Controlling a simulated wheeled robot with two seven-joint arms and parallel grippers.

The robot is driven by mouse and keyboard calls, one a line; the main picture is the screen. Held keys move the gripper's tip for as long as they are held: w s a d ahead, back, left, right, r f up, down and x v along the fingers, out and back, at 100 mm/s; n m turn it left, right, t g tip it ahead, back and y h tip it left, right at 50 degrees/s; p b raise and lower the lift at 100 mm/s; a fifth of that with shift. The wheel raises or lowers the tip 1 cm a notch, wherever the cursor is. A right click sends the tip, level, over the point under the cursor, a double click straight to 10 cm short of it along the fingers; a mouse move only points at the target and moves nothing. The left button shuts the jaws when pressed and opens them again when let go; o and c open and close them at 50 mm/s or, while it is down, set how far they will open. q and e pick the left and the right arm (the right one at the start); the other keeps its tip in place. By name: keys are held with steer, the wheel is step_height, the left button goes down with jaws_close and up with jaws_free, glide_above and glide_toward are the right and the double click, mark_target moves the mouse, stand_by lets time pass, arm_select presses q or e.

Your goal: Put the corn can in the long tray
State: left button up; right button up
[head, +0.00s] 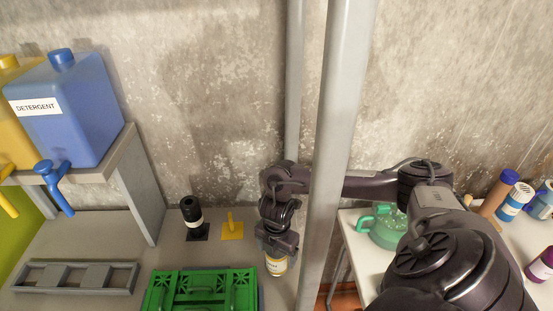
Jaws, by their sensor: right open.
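A small can with a yellow and white label (277,266) stands at the right end of the grey table; it looks like the corn can, but its label is too small to read. My right gripper (279,252) points down right over the can and hides its top. Its jaws are open, and I cannot tell whether they touch the can. The long tray (75,291), grey with dividers, lies at the left of the table and looks empty. My left gripper is out of view.
A green crate (203,289) stands between the tray and the can. Behind it are a black cylinder (192,212) and a yellow stand (232,231). A grey post (335,150) rises in front of my right arm. A shelf with detergent jugs (69,110) is at left.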

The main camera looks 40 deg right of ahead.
steer(key=shift+f, duration=0.45)
steer(key=shift+c, duration=0.3)
steer(key=c, duration=1.2)
steer(key=shift+c, duration=0.8)
steer(key=shift+r, duration=0.15)
